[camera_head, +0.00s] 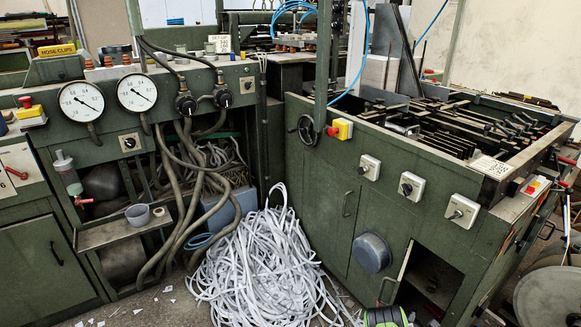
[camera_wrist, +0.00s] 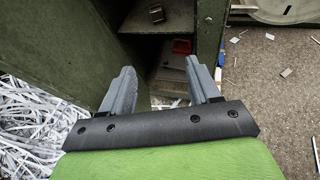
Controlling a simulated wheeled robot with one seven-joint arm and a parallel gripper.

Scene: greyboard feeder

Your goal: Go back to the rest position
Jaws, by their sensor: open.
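My gripper (camera_wrist: 163,76) shows in the wrist view with its two grey fingers spread apart and nothing between them. It is above the floor, in front of the open lower compartment (camera_wrist: 168,50) of the green machine. The same compartment shows in the head view (camera_head: 432,274) at the lower right. In the head view a green and black part of my arm shows at the bottom edge, right of the middle. The fingers cannot be made out there.
A heap of white paper strips (camera_head: 262,268) lies on the floor, left of my arm. The green feeder machine (camera_head: 318,190) has switches, a round grey cover (camera_head: 371,253) and a handwheel (camera_head: 307,130). Gauges (camera_head: 82,101) and hoses are on the left machine. Scraps litter the floor (camera_wrist: 275,95).

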